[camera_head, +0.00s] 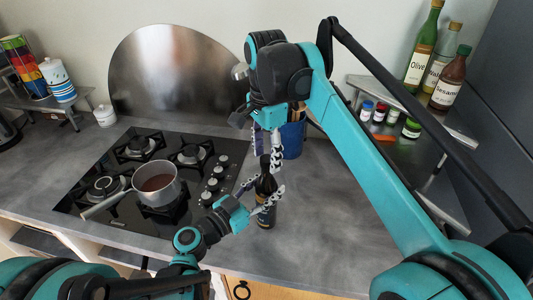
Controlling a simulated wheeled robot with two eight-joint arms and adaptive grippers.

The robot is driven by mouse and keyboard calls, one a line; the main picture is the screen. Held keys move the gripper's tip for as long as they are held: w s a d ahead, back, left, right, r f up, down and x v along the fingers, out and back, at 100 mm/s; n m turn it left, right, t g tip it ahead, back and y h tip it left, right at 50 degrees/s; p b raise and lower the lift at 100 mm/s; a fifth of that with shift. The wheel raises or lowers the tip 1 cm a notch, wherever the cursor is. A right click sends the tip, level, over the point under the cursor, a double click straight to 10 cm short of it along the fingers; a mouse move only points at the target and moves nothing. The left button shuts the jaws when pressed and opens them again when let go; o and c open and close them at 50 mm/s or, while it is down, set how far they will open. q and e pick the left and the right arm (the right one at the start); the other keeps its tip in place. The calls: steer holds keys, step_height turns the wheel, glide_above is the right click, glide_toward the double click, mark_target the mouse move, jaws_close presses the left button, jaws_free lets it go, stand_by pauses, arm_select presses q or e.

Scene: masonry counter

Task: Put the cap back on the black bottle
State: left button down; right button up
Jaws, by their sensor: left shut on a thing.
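The black bottle (266,187) stands upright on the counter, right of the hob. My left gripper (268,203) is shut on its body from the lower left. My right gripper (265,157) comes from above, its fingers apart on either side of the bottle's dark top. I cannot tell whether those fingers touch it. I cannot make out the cap as a separate thing; the top of the neck is small and dark.
A blue container (292,140) stands close behind the bottle. A saucepan (156,185) with reddish-brown contents sits on the hob (120,212) to the left. Tall bottles (449,83) and small jars (411,128) stand on the right shelves. The counter right of the bottle is clear.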

step_height(320, 180, up, 12)
stand_by(0.7)
arm_select(q)
steer(key=c, duration=0.6)
jaws_free()
steer(key=v, duration=1.2)
